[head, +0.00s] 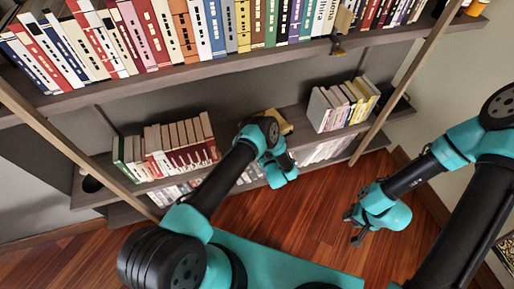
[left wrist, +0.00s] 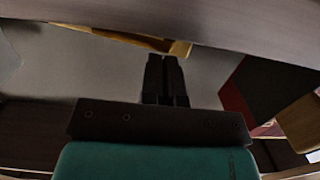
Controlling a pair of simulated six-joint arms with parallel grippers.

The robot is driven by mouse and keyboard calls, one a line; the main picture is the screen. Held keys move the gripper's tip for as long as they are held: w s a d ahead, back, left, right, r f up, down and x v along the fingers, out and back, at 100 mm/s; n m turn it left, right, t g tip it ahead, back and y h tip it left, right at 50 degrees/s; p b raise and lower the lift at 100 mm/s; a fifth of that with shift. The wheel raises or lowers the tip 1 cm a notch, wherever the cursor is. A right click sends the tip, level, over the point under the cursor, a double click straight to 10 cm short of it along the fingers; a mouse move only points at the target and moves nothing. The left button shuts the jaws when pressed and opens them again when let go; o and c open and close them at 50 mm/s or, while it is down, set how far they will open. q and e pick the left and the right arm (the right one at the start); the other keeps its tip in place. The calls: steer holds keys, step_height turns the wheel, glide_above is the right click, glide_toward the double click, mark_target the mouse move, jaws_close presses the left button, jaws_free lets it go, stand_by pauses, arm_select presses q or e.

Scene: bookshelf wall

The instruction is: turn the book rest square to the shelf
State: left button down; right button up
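A yellow wooden piece (head: 279,121), which looks like the book rest, stands on the lower shelf in the gap between two rows of books. My left arm hides much of it in the head view. In the left wrist view, a strip of yellow wood (left wrist: 179,47) shows just past the tips of my left gripper (left wrist: 165,58). Its two dark fingers are together with nothing visible between them; I cannot tell whether they touch the wood. My right gripper (head: 353,226) is open and empty, out in front of the shelves over the floor.
Red and white books (head: 180,145) stand left of the gap, pale and yellow books (head: 342,105) right of it. The upper shelf (head: 190,73) carries a long row of books and overhangs my left arm. Slanting wooden posts (head: 407,75) flank the shelves.

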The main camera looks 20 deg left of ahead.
arm_select(q)
steer(key=shift+x, duration=1.9)
stand_by(0.4)
steer(key=shift+d+r, duration=0.1)
steer(key=shift+r, duration=0.15)
steer(key=shift+v, duration=1.95)
steer(key=shift+s+f, duration=0.1)
steer(key=shift+f, duration=0.1)
steer(key=shift+s+d, duration=0.2)
steer(key=v, duration=1.6)
steer(key=shift+s+d, duration=0.2)
steer(key=shift+s, duration=0.15)
